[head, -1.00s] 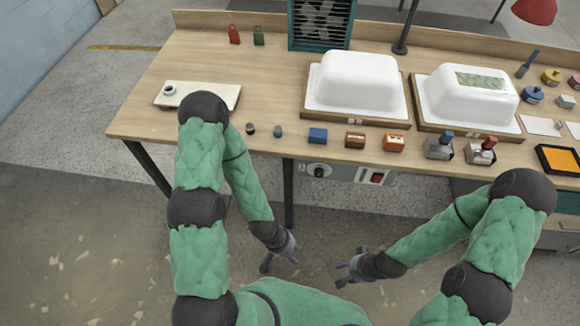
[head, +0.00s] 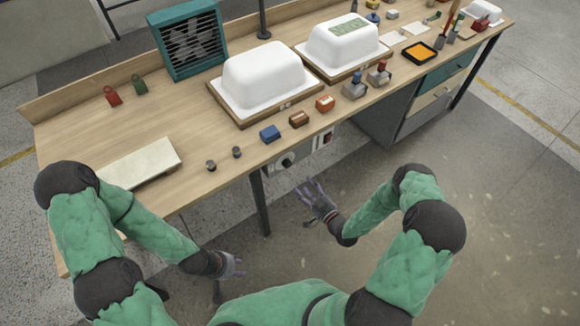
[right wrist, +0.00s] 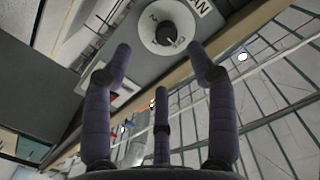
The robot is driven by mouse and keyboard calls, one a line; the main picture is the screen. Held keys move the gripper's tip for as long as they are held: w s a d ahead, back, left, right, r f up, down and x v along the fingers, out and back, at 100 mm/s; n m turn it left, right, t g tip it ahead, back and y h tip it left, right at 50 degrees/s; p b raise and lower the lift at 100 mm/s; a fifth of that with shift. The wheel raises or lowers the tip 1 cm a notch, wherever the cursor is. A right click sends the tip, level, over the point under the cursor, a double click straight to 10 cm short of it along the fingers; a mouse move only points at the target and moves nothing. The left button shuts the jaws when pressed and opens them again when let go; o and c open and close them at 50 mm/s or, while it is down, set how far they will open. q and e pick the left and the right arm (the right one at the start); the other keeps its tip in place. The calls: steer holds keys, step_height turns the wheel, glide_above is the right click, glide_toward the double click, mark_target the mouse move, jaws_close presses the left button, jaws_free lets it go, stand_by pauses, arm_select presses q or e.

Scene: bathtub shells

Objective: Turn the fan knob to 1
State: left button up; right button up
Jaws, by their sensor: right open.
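The fan knob (head: 287,161) is on the grey control box under the table's front edge. In the right wrist view the knob (right wrist: 166,33) is black on a round white dial, beside a label reading "FAN"; its setting is too small to read surely. My right gripper (head: 308,192) is open and empty, below and to the right of the knob. In the right wrist view its spread fingers (right wrist: 160,68) point towards the dial, apart from it. My left gripper (head: 234,268) hangs low in front of the table with its fingers apart, empty. The teal fan (head: 190,42) stands at the table's back.
A red switch (head: 327,138) is to the right of the knob on the box. A table leg (head: 260,203) stands below and left of it. White tub shells (head: 264,75), small blocks and stamps crowd the tabletop (head: 80,135). The floor in front is free.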

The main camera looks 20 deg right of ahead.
mark_target(289, 166)
steer(key=shift+t, duration=0.3)
steer(key=x, duration=0.3)
steer(key=b+x, duration=0.1)
steer(key=x, duration=0.3)
steer(key=b+x, duration=0.1)
steer(key=x, duration=0.2)
steer(key=shift+w+r, duration=0.25)
steer(key=shift+r, duration=0.15)
steer(key=c, duration=1.1)
